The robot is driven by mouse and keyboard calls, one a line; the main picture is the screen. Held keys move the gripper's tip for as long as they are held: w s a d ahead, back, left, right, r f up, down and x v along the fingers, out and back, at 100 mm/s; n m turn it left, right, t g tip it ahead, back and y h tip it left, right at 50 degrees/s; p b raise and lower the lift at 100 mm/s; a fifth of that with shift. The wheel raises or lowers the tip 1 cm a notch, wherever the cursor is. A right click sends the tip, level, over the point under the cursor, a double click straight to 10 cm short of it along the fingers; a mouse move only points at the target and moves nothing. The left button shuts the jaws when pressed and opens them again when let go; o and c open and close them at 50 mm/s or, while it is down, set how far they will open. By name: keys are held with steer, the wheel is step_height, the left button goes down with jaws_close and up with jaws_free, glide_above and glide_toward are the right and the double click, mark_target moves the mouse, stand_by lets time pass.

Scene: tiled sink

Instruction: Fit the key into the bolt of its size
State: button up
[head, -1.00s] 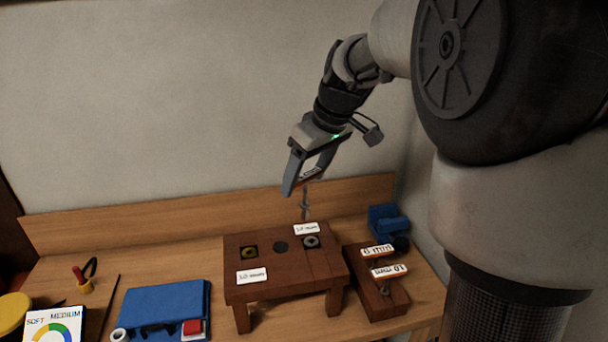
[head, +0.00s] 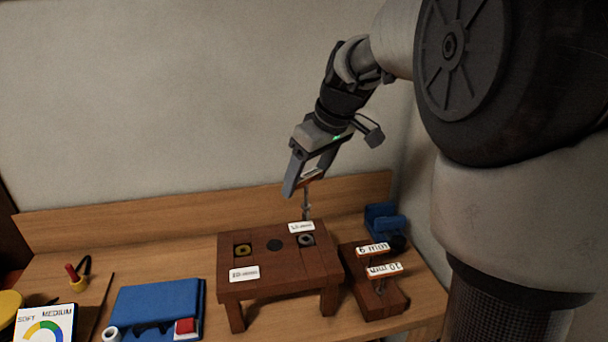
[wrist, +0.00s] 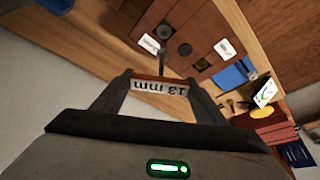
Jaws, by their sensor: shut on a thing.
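My gripper (head: 302,188) is shut on the labelled top of a key (wrist: 160,86); its label reads 13 mm in the wrist view. The key's grey shaft (head: 306,203) points down above the back right of a dark wooden stand (head: 280,287). The stand holds a grey bolt (head: 306,240) at right and a brass-coloured bolt (head: 243,250) at left, each with a white label too small to read. A dark round spot (head: 275,245) lies between them.
A blue case (head: 155,310) and a SOFT/MEDIUM card (head: 45,325) lie at left. A wooden board (head: 200,205) runs along the wall.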

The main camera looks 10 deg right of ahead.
mark_target(307, 204)
steer(key=shift+f+b, duration=1.6)
steer(key=shift+f, duration=0.65)
steer(key=shift+f+b, duration=1.6)
steer(key=shift+f, duration=0.1)
steer(key=o, duration=1.2)
steer(key=shift+c, duration=0.2)
steer(key=shift+r, duration=0.15)
steer(key=p+v, duration=0.2)
steer(key=v, duration=1.5)
steer(key=shift+s+a+r+p, duration=0.1)
steer(key=shift+r+p, duration=0.05)
steer(key=shift+p, duration=0.15)
